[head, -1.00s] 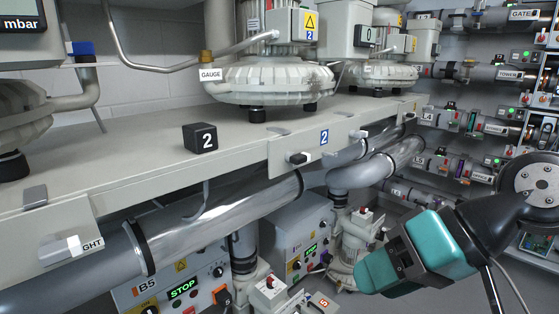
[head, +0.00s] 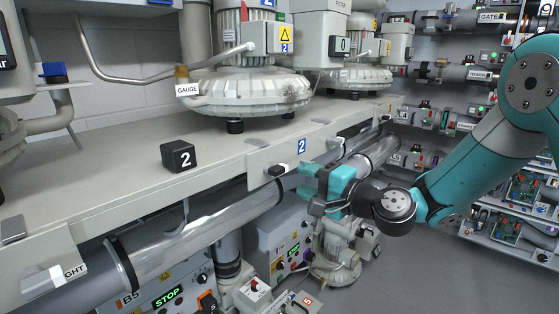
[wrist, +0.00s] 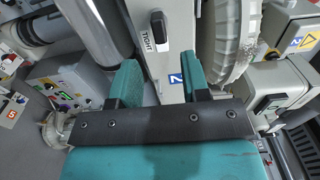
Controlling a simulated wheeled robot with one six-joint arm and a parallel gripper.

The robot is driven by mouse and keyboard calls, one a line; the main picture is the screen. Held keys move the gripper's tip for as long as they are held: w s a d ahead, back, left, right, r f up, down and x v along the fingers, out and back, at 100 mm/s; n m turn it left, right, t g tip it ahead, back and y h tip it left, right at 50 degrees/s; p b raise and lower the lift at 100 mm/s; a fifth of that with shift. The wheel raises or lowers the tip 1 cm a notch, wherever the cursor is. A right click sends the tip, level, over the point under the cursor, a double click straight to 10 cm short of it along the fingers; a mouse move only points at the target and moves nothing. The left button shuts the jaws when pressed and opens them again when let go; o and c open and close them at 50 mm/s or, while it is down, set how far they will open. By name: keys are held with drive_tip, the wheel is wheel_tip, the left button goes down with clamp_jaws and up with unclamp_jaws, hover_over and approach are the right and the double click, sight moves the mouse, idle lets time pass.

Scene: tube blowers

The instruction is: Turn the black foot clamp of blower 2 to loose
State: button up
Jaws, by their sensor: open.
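The black foot clamp (head: 279,169) of blower 2 sits on a grey plate (head: 260,178) on the bench's front edge, below a blue 2 label (head: 301,146). In the wrist view the clamp (wrist: 157,28) is a short black lever beside the word TIGHT. My gripper (head: 306,181) is open and empty, just right of the clamp in the head view. In the wrist view its two teal fingers (wrist: 160,76) point toward the plate, with the clamp beyond their tips and apart from them. Blower 2 (head: 245,92) stands on the bench above.
A black cube marked 2 (head: 178,156) sits on the bench. A white-handled clamp (head: 45,280) is at the far left. A shiny pipe (head: 210,235) runs under the bench edge. A control box (head: 285,248) stands below my gripper. Grey floor is open at right.

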sight(282, 172)
drive_tip(key=p+x, duration=0.2)
drive_tip(key=x, duration=0.6)
drive_tip(key=shift+p, duration=0.35)
clamp_jaws()
